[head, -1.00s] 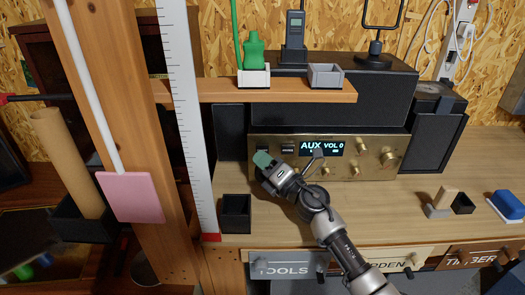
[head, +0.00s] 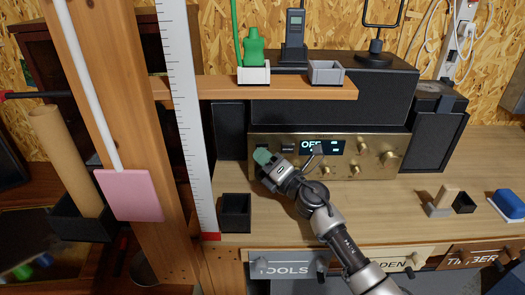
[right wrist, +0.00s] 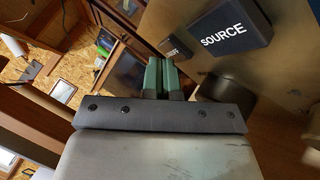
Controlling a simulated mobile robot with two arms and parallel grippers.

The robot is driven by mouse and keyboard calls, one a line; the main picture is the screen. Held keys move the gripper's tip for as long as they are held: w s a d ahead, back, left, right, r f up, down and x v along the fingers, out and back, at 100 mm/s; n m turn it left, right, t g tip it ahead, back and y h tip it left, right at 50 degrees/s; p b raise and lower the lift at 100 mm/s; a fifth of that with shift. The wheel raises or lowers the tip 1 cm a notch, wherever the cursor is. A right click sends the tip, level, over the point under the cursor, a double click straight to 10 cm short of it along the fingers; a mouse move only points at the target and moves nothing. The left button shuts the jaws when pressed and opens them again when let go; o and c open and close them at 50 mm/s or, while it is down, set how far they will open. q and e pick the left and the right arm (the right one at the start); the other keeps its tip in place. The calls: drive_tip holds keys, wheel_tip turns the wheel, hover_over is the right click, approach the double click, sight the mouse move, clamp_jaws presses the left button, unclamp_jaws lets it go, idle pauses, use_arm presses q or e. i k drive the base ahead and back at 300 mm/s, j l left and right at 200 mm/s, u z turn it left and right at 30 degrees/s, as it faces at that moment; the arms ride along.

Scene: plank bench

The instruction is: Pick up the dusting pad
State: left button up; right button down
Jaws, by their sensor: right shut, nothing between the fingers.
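A blue pad with a white lower part, which looks like the dusting pad (head: 507,204), lies on the bench at the far right. My right gripper (head: 262,158) is at the left part of the brass amplifier front, far to the left of the pad. Its green fingers are shut and empty. In the right wrist view the shut fingers (right wrist: 163,77) are close to the amplifier panel, beside a dark SOURCE button (right wrist: 236,32). Whether they touch the panel is unclear. The pad is out of the right wrist view. My left gripper is not in view.
The amplifier (head: 370,160) display reads OFF. A small dark bin (head: 236,213) stands at the bench's left front. A wooden block on a grey base (head: 441,203) and a small black box (head: 464,204) stand left of the pad. Bench between amplifier and block is clear.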

sight(441, 208)
drive_tip(key=z, duration=1.3)
